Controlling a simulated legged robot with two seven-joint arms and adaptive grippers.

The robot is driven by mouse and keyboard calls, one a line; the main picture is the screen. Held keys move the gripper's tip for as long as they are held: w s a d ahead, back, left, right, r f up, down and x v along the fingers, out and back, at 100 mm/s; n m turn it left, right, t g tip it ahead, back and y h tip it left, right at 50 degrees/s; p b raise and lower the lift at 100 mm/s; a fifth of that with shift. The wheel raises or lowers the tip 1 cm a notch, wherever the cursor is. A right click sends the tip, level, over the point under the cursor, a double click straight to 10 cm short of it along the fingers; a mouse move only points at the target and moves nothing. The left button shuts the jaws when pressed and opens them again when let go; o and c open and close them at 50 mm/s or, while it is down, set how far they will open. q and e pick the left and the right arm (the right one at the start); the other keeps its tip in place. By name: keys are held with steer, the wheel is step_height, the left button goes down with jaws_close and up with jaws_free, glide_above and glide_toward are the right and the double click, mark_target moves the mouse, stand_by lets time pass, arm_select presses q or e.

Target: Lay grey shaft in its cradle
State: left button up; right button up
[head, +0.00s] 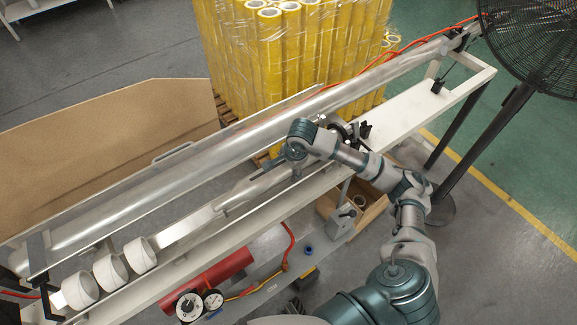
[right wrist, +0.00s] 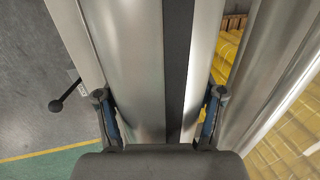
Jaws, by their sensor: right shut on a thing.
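The grey shaft (head: 190,225) lies lengthwise along the near side of the long white machine frame, with three white rolls (head: 110,271) around its left part. My right gripper (head: 297,172) reaches down over the shaft's right part and is shut on it. In the right wrist view, the shaft (right wrist: 135,60) passes between the two fingers (right wrist: 160,95), with a dark stripe along it. A black fitting (head: 345,130) on the frame sits near the shaft's right end; the arm partly hides this area. I cannot tell whether the shaft rests in its cradle. My left gripper is not in view.
A long silver roller (head: 150,177) runs parallel behind the shaft. Wrapped yellow rolls (head: 275,45) stand behind the frame. A black fan (head: 535,40) stands at the right. A red cylinder (head: 207,280) and gauges (head: 190,306) sit below the front rail.

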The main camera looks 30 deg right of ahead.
steer(key=shift+f+b, duration=0.3)
stand_by(0.6)
steer(key=o, duration=1.9)
steer(key=shift+c, duration=0.2)
steer(key=shift+s+f, duration=0.1)
steer(key=v, duration=1.2)
steer(key=shift+d, duration=0.1)
